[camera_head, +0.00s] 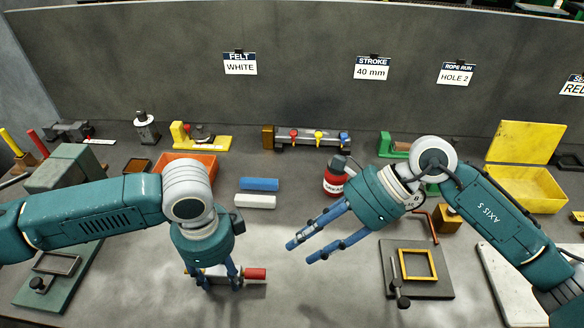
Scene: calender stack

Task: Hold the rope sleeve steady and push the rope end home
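A lying piece with a pale middle (217,271) and a red end (255,273) sits on the bench at the lower left centre. I cannot tell for certain that it is the rope sleeve. My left gripper (221,284) points down over it, fingers spread apart, and hides part of it. The piece shows past both fingers; whether they touch it is unclear. My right gripper (301,251) is open and empty, its fingers pointing left above the bare bench, to the right of the red end. I cannot make out a separate rope end.
A blue bar (259,184) and a white bar (255,202) lie behind the grippers. A red bottle (334,184) stands behind the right gripper. A dark plate with a yellow frame (418,265) lies at right, an orange tray (205,160) at back left. The front centre is bare.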

